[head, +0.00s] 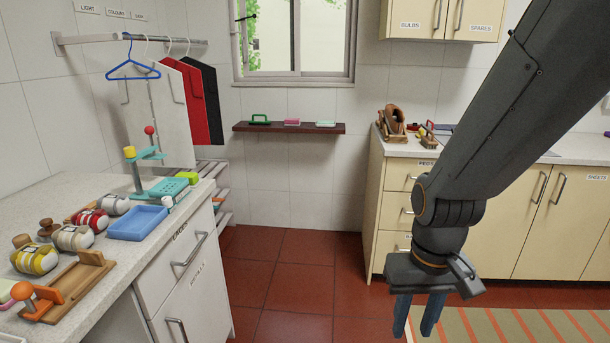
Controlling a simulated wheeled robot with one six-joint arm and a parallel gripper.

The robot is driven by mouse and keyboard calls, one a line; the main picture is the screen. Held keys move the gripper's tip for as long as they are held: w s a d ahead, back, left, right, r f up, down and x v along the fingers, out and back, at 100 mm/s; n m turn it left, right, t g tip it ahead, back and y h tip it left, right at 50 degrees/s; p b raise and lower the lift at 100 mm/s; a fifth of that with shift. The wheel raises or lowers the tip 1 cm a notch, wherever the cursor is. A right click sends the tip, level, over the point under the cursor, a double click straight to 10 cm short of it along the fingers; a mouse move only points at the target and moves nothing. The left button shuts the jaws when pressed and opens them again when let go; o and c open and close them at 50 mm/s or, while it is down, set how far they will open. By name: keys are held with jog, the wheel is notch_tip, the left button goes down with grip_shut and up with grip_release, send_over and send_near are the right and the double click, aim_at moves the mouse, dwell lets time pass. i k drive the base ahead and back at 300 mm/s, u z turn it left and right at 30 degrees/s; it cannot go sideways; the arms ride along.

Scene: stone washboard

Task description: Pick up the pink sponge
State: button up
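A small pink block (292,122), which looks like the pink sponge, lies on the dark red wall shelf (340,129) under the window. It sits between a green handled item (260,120) and a pale mint block (326,123). My gripper (415,328) hangs low on the right, in front of the cream cabinets, pointing down over the floor. Its two blue fingers are apart with a gap between them and nothing visible in it. It is well to the right of the pink block and nearer to me.
The left counter (60,196) holds a blue tray (138,222), several striped rolls and a wooden stand (72,287). A partly cut-off pinkish thing (5,290) is at the left edge. Red floor (295,285) is clear between counter and cream cabinets. A striped mat (520,327) lies at right.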

aim_at(288, 121)
jog(key=z, duration=0.05)
jog(key=i, duration=1.75)
jog(key=u, duration=0.3)
jog(key=i, duration=1.75)
jog(key=u, duration=0.45)
jog(key=i, duration=1.05)
jog(key=u, duration=0.2)
